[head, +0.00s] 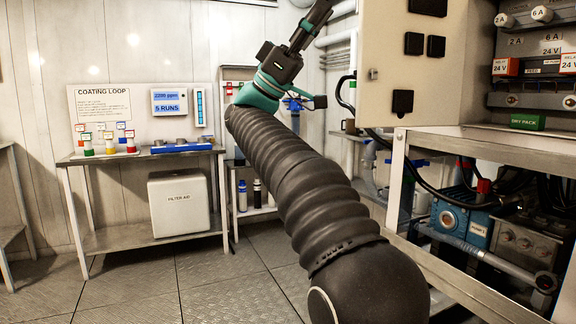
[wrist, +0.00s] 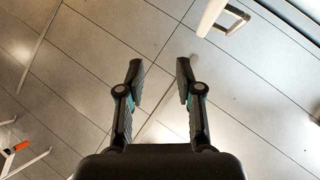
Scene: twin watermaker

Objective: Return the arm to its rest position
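My arm rises from the bottom right of the head view and reaches up, dark and ribbed, with a teal wrist joint. My gripper (head: 318,12) is at the top of the head view, pointing up and to the right, with its tips at or past the upper edge. In the wrist view my gripper (wrist: 158,82) shows its two fingers spread apart with nothing between them. The gripper touches nothing that I can see.
An open electrical cabinet (head: 385,60) stands close on the right, above a metal frame with a blue pump (head: 462,222). A green dry pack (head: 527,121) lies on the cabinet ledge. A bench (head: 107,158) with a white filter aid box (head: 180,207) stands left. The floor at front left is clear.

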